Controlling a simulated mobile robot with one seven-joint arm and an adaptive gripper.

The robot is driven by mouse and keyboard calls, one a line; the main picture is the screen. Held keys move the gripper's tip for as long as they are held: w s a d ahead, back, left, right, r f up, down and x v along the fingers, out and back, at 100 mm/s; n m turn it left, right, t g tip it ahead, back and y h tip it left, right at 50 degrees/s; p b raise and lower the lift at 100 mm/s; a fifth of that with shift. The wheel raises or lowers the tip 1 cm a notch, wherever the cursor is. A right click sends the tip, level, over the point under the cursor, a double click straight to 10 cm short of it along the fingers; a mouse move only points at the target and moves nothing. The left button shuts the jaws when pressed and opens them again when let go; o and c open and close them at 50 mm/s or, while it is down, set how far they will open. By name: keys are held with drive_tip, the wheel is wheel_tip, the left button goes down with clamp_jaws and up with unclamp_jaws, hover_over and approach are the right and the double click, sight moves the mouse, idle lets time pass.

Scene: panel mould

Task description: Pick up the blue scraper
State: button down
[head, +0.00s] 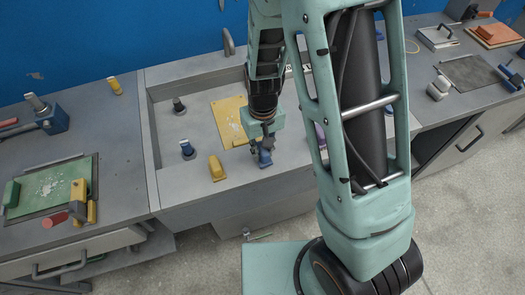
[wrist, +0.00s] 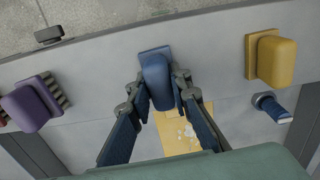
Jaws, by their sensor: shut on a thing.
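The blue scraper (wrist: 155,68) stands at the front rim of the sink-like basin, with its flat blue plate toward the front edge. In the head view the blue scraper (head: 264,158) shows just below my gripper (head: 262,142). In the wrist view my gripper (wrist: 161,84) has one finger on each side of the scraper's rounded handle, shut on it. I cannot tell whether its base still touches the surface.
A yellow block-shaped tool (head: 217,168) stands left of the scraper, and a purple brush (wrist: 30,106) lies on its other side. A yellow board (head: 229,121) with white crumbs lies behind. A blue-and-grey tool (head: 187,149) stands further left.

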wheel_tip(320, 180, up, 2)
drive_tip(key=shift+r, duration=0.25)
drive_tip(key=s+a+r, duration=0.9)
drive_tip(key=s, duration=0.1)
drive_tip(key=shift+a+r+b, duration=0.3)
drive_tip(key=shift+a, duration=0.05)
drive_tip(key=c, duration=2.3)
unclamp_jaws()
clamp_jaws()
